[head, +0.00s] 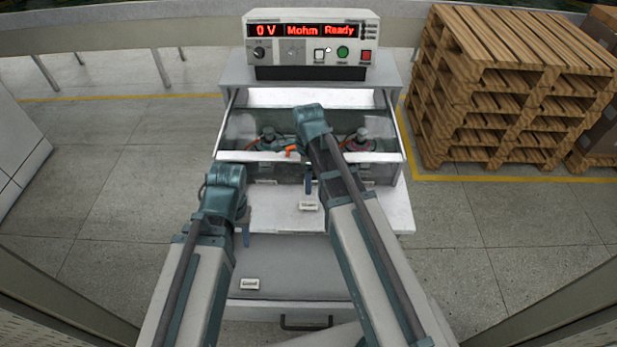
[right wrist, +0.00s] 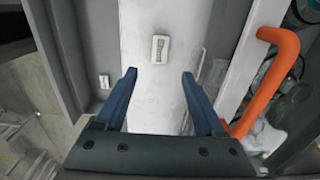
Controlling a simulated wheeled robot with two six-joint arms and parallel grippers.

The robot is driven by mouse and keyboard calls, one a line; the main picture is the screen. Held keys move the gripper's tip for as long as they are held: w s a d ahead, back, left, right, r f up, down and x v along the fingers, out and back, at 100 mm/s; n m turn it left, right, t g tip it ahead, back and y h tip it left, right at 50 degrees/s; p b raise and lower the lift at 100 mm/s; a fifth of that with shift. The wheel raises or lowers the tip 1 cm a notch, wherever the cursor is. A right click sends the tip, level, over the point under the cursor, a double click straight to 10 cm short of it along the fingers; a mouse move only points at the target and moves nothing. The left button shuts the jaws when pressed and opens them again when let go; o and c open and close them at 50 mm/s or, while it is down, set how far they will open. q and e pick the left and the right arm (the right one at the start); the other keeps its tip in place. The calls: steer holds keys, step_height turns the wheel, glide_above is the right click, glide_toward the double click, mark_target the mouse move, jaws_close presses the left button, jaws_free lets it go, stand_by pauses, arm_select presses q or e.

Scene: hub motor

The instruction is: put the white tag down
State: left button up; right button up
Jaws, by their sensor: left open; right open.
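A small white tag (head: 310,205) with dark lettering lies flat on the white shelf (head: 380,212). It also shows in the right wrist view (right wrist: 160,48), just beyond my open right fingertips and apart from them. A second white tag (head: 250,284) lies on the lower grey surface; it shows in the right wrist view too (right wrist: 104,81). My right gripper (head: 308,182) points down above the shelf behind the first tag. Its jaws (right wrist: 159,75) are apart with nothing between them. My left gripper (head: 245,236) is open at the shelf's left side, its fingers partly hidden.
A clear-fronted test box (head: 232,140) holds two hub motors (head: 268,138) (head: 362,140). An orange handle (head: 291,151) is at its front, close to my right gripper (right wrist: 270,80). A tester (head: 310,45) reading "0 V Mohm Ready" stands above. Pallets (head: 500,90) are stacked at right.

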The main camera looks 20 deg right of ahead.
steer(key=s+a+n, duration=0.5)
steer(key=s+n, duration=0.2)
steer(key=n, duration=0.5)
steer(key=s+a+n+h, duration=0.1)
steer(key=s+a+n, duration=0.4)
steer(key=n, duration=0.8)
steer(key=shift+s+a+r, duration=0.2)
steer(key=shift+s+a, duration=0.05)
steer(key=shift+s, duration=0.9)
